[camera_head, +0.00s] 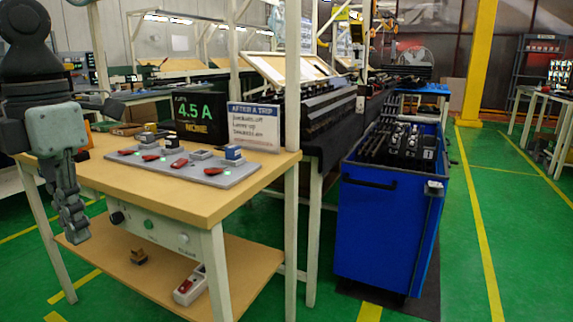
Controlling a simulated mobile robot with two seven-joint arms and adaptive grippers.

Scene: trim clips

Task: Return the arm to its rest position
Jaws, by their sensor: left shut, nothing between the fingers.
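My left arm comes in from the left edge and hangs downward. Its gripper (75,222) points down, shut and empty, in front of the left front edge of the wooden workbench (215,195). It is apart from the things on the bench top. A grey panel (225,183) lies on the bench with several red switches with green lights, and small blocks stand along its back. My right arm and gripper are not in view.
The bench's lower shelf (235,260) holds small parts. A blue cart (385,225) with dark parts stands to the right. Green floor (530,230) is clear at far right.

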